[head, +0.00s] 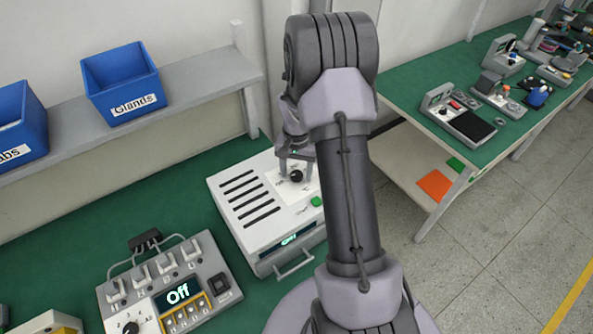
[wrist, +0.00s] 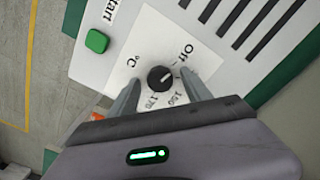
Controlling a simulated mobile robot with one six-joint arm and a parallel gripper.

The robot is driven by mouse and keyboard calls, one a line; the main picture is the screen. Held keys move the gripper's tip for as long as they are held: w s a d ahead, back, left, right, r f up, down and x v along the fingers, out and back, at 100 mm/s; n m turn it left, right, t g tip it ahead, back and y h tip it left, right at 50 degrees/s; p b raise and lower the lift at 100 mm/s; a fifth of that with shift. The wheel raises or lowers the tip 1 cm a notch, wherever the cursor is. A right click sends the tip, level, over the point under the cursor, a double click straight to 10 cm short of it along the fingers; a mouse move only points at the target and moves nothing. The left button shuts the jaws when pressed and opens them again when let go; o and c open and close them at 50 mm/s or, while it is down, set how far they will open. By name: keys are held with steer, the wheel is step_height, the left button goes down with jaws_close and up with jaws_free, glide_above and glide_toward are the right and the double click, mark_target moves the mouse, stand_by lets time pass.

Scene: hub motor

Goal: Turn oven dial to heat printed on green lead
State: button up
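The oven (head: 236,218) is a white box with dark vent slots, standing on the green bench. Its black dial (head: 297,177) sits on a white plate and also shows in the wrist view (wrist: 159,79). Around the dial are printed Off, °C and numbers that look like 150 and 170. The white mark on the dial points toward Off. The oven display (head: 289,240) appears to read Off. My gripper (wrist: 160,80) is open, with one finger on each side of the dial; I cannot tell whether they touch it. I see no green lead.
A green start button (wrist: 96,41) is near the dial. A tester (head: 165,285) with several white sockets and an Off display stands left of the oven. Blue bins (head: 120,82) sit on a shelf behind. Another green bench (head: 425,65) holds devices at right.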

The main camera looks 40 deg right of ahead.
jaws_close()
steer(key=shift+m, duration=0.3)
steer(key=m+b, duration=0.3)
steer(key=m, duration=0.1)
steer(key=shift+f, duration=0.15)
steer(key=m+b, duration=0.3)
steer(key=m, duration=0.2)
steer(key=shift+m+b, duration=0.35)
steer(key=shift+m, duration=0.05)
steer(key=m+b, duration=0.3)
steer(key=m, duration=0.2)
steer(key=shift+w, duration=0.1)
steer(key=shift+m+b, duration=0.95)
steer(key=shift+m, duration=1.15)
steer(key=shift+r, duration=0.2)
